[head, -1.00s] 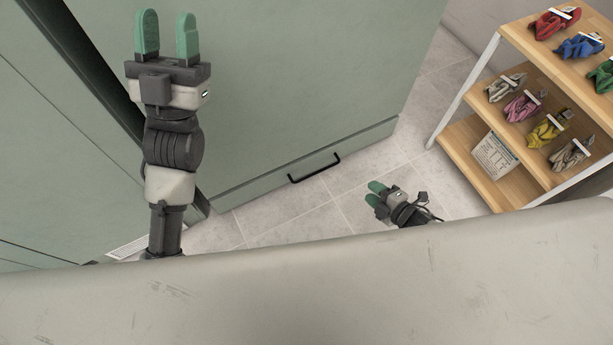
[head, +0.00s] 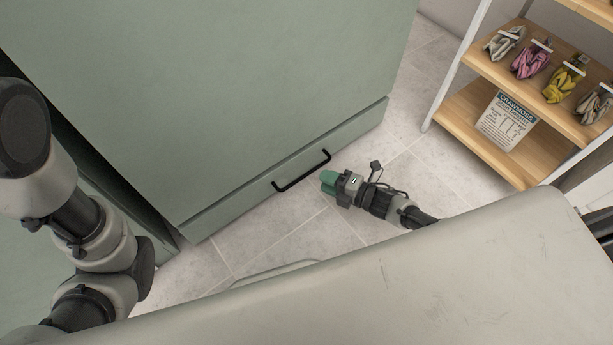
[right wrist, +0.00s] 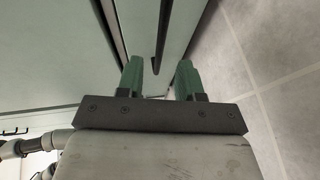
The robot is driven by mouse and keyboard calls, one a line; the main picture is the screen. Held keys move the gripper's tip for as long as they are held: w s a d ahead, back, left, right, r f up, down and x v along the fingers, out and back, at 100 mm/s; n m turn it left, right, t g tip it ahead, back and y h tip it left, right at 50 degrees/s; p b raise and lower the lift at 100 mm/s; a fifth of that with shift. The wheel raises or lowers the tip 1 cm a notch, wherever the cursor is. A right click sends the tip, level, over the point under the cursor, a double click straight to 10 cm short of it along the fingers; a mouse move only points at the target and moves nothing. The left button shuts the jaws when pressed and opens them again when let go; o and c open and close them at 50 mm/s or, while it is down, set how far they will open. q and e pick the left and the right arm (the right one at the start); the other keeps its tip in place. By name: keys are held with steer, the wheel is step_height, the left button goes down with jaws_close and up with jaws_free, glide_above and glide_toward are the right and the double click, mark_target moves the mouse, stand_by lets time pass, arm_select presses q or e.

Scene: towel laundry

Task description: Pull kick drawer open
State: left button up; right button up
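The kick drawer (head: 230,199) is the low green front at the foot of the tall green cabinet. It looks flush with the cabinet. Its black bar handle (head: 302,171) is near the right end of the front. My right gripper (head: 327,181) is low over the floor, just right of the handle, with its green fingers toward it. In the right wrist view the two fingers (right wrist: 159,74) are apart and empty. The dark handle bar (right wrist: 163,42) runs ahead of the gap between them, apart from the fingers as far as I can tell. My left gripper is out of the head view.
A wooden shelf unit (head: 460,110) with folded cloths and a printed sign (head: 508,121) stands at the right. Tiled floor (head: 300,235) in front of the drawer is clear. My left arm fills the left side.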

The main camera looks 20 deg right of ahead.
mark_target(307, 173)
steer(key=b+x, duration=0.1)
steer(key=x, duration=0.2)
steer(key=b+x, duration=0.1)
steer(key=x, duration=0.2)
steer(key=shift+f+b, duration=0.2)
steer(key=shift+b, duration=0.1)
steer(key=shift+w+a, duration=0.25)
steer(key=shift+w, duration=0.05)
jaws_close()
